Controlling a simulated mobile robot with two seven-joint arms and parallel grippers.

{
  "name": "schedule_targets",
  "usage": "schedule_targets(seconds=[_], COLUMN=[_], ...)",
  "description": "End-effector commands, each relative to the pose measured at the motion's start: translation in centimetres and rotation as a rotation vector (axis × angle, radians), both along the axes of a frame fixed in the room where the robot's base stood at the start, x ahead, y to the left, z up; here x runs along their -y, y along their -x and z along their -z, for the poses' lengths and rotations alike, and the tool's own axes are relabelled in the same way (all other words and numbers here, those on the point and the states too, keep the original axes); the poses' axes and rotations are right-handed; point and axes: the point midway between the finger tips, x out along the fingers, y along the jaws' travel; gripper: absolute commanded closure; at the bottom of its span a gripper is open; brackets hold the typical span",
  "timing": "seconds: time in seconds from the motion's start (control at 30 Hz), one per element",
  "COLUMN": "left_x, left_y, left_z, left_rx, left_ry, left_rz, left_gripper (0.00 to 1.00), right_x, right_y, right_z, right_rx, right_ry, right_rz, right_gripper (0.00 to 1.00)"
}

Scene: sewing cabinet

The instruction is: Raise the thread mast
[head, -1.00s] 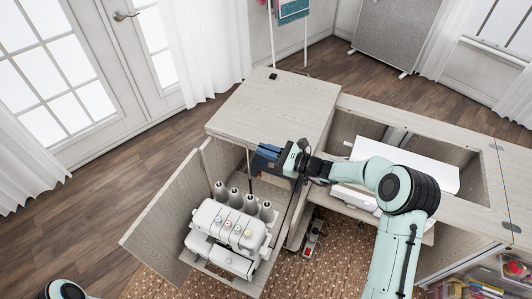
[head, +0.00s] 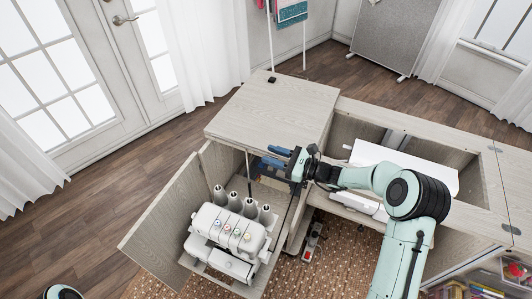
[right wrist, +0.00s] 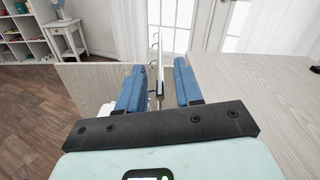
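The white serger (head: 230,236) stands on a shelf in the open cabinet bay, with several grey thread cones (head: 234,201) along its back. The thread mast (head: 248,166) is a thin upright rod behind the cones. It also shows in the right wrist view (right wrist: 158,72), with small wire hooks near its top, lined up with the gap between my fingers. My right gripper (head: 275,156) is open and empty, its blue fingers pointing left towards the mast from the right, apart from it in the head view. My left gripper is out of view.
The wooden cabinet top (head: 270,106) lies just behind the right gripper. The open cabinet door (head: 160,226) stands left of the serger. A white machine (head: 376,160) sits in the open well at right, under my right arm.

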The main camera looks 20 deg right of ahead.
Motion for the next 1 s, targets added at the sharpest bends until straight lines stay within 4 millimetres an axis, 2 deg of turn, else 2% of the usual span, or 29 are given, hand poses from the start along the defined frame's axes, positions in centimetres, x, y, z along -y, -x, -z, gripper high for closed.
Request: schedule_targets(seconds=[0.03,0.2,0.43,0.63,1.0], left_x=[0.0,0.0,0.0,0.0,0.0], left_y=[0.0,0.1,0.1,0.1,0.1], left_z=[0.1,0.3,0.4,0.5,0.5], left_rx=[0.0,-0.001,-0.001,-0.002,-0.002], left_ry=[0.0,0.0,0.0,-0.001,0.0], left_rz=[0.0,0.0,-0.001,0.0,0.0], left_gripper=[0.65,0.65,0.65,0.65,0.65], right_x=[1.0,3.6,6.2,6.9,7.0], right_y=[0.9,3.9,6.8,7.8,7.8], right_z=[0.1,0.0,0.0,-0.1,-0.1], right_rx=[-0.003,0.0,0.002,0.003,0.002], right_ry=[0.003,0.003,0.001,0.0,-0.001], right_rz=[0.005,0.005,0.003,0.0,0.0], right_gripper=[0.65,0.65,0.65,0.65,0.65])
